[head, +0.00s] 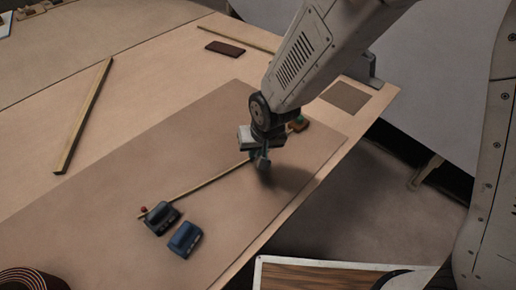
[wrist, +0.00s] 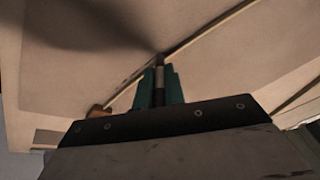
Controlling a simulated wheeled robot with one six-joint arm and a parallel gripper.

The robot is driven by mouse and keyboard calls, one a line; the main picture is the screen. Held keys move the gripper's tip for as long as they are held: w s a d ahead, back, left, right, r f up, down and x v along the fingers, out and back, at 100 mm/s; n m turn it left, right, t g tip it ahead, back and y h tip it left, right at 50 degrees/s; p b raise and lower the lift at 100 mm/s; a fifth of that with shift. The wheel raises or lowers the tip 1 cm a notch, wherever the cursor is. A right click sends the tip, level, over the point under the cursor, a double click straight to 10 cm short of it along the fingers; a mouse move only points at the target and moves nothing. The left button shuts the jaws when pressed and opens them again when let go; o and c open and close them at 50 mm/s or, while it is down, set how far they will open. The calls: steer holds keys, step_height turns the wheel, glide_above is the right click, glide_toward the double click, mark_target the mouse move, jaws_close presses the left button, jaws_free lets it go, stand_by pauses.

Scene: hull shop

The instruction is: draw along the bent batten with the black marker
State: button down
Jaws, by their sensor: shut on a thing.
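The bent batten (head: 205,184), a thin pale strip, lies on the brown sheet (head: 110,240), running from a red pin (head: 143,209) at lower left up toward my gripper. It also crosses the wrist view (wrist: 205,31). My gripper (head: 262,160) points down over the sheet at the batten's upper right part. Its teal fingers are shut on the black marker, a dark upright stick with a grey band in the wrist view (wrist: 158,85). The marker's tip is beside the batten, at or just above the sheet; I cannot tell whether it touches. No drawn line can be made out.
A dark weight (head: 162,219) sits at the batten's lower end, with a blue weight (head: 185,240) beside it. A brown-and-green block (head: 299,123) is behind my gripper. A loose wooden strip (head: 84,115) and a dark red block (head: 225,48) lie farther back. The table's edge is at right.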

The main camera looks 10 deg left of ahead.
steer(key=shift+s+a, duration=0.35)
steer(key=shift+a, duration=0.05)
steer(key=shift+s+a, duration=0.4)
steer(key=shift+a, duration=0.1)
steer(key=shift+s+a, duration=0.45)
steer(key=shift+a, duration=0.05)
steer(key=shift+s+a, duration=0.1)
steer(key=shift+s, duration=0.05)
steer(key=shift+s+a, duration=0.3)
steer(key=shift+a, duration=0.05)
steer(key=shift+s+a, duration=0.1)
steer(key=shift+s+a, duration=0.35)
steer(key=shift+a, duration=0.05)
